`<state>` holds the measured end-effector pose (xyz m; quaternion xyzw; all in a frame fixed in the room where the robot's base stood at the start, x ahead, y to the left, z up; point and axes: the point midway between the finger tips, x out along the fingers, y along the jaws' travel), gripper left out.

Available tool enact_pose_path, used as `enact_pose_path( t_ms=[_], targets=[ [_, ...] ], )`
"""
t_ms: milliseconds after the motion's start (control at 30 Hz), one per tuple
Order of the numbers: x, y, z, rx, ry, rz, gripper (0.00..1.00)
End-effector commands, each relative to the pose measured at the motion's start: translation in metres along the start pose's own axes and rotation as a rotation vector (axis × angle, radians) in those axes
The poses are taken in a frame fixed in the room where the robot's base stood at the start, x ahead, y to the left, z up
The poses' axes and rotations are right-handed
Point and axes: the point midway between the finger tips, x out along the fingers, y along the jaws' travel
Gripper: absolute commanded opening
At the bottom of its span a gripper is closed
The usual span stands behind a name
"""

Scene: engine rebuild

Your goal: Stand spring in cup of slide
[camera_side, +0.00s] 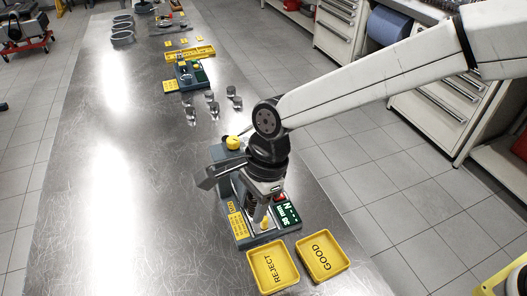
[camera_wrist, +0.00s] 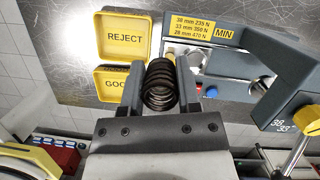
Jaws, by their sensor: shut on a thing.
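A dark coil spring (camera_wrist: 160,88) is clamped between the two fingers of my gripper (camera_wrist: 159,76) in the wrist view. In the side view my gripper (camera_side: 261,212) points down over the grey-blue spring tester (camera_side: 243,240). The spring is mostly hidden there by the gripper. The tester's bright metal slide area (camera_wrist: 207,62) shows just to the right of the spring in the wrist view. I cannot clearly make out the slide's cup or whether the spring touches anything below it.
Yellow REJECT (camera_side: 273,268) and GOOD (camera_side: 322,256) trays stand at the tester's near end. The bench's left side is clear.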

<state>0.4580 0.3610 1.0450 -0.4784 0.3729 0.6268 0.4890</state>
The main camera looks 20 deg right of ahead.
Motion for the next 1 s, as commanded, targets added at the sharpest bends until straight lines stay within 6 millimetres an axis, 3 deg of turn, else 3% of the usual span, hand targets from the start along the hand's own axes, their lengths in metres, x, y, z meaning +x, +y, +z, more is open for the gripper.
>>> enact_pose_path(
  t_ms=[100,300,1000],
  targets=[
    [0.003,-0.024,-0.017,-0.014,0.000,0.005,0.00],
    [0.005,-0.046,-0.035,-0.039,-0.002,0.011,0.00],
    [0.018,-0.049,-0.041,-0.044,-0.003,0.014,0.00]
  ],
)
